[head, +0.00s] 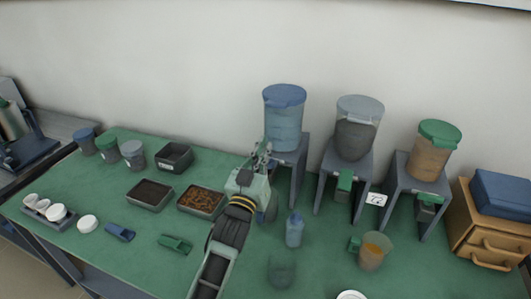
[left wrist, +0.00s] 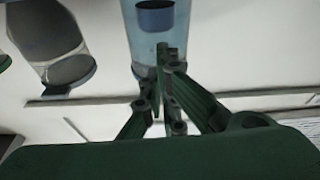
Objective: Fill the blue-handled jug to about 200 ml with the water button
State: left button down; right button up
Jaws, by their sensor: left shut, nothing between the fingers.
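My left gripper (head: 262,153) is shut and empty, in front of the lower left part of the blue-lidded water dispenser (head: 284,122). In the left wrist view its closed fingers (left wrist: 163,55) overlap the clear dispenser body (left wrist: 138,30); I cannot tell whether they touch it. The dispenser's water button is not clearly visible behind the gripper. A small greyish part (head: 272,208) shows beside my wrist below the dispenser, the rest hidden. My right gripper is not in view.
Grey-lidded (head: 354,133) and green-lidded (head: 432,152) dispensers stand right. Trays (head: 150,195) and scoops (head: 176,243) lie left.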

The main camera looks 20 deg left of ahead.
pick_arm(q)
jog(key=shift+s+d+f, duration=0.1)
jog(key=shift+s+f, duration=0.1)
jog(key=shift+f, duration=0.55)
jog(key=shift+f, duration=0.1)
